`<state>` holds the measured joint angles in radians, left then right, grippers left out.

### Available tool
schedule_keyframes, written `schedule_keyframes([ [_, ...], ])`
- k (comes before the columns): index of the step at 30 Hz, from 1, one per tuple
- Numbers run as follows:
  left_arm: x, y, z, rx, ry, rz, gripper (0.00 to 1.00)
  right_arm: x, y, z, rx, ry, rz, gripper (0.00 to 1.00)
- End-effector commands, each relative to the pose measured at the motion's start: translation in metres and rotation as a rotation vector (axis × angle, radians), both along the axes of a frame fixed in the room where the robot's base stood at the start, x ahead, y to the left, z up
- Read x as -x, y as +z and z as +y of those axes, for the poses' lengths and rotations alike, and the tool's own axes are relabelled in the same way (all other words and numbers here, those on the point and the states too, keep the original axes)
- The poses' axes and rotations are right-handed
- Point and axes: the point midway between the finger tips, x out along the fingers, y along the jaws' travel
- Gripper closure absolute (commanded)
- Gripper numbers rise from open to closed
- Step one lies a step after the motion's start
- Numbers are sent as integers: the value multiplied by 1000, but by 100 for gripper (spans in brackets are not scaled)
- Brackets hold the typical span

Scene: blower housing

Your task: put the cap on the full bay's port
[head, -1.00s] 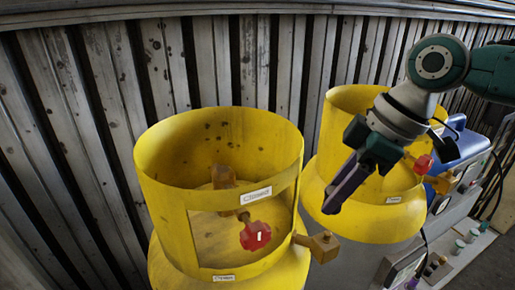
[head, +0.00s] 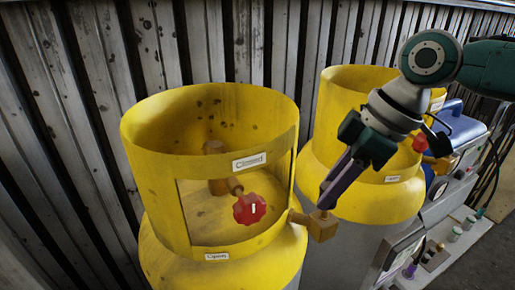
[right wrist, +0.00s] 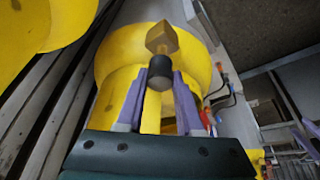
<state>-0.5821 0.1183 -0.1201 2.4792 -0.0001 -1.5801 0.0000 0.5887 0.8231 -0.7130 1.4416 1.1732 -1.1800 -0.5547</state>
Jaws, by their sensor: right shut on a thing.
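A brass port (head: 322,226) sticks out from the right side of the nearer yellow cylinder (head: 226,262); in the right wrist view the brass piece (right wrist: 161,38) lies just beyond my fingertips. My right gripper (head: 326,198) has purple fingers and is just above this port. In the right wrist view the gripper (right wrist: 161,80) is shut on a black cap (right wrist: 160,74), which lines up with the brass piece. I cannot tell whether the cap touches it. My left gripper is not in view.
The nearer cylinder has a red knob (head: 249,208) inside its collar and a small label (head: 249,162) too blurred to read surely. A second yellow cylinder (head: 375,185) stands behind my right gripper. A blue object (head: 462,124) and grey equipment are at the right. A corrugated wall (head: 212,50) runs behind.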

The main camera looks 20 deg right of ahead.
Motion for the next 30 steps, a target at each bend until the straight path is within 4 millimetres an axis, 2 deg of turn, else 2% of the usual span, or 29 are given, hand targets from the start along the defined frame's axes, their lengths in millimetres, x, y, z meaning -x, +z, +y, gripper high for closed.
schedule_keyframes([
  [10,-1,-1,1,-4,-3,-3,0,0,-2,0,0,0,0,100],
  [30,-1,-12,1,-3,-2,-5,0,0,-19,0,0,0,0,100],
])
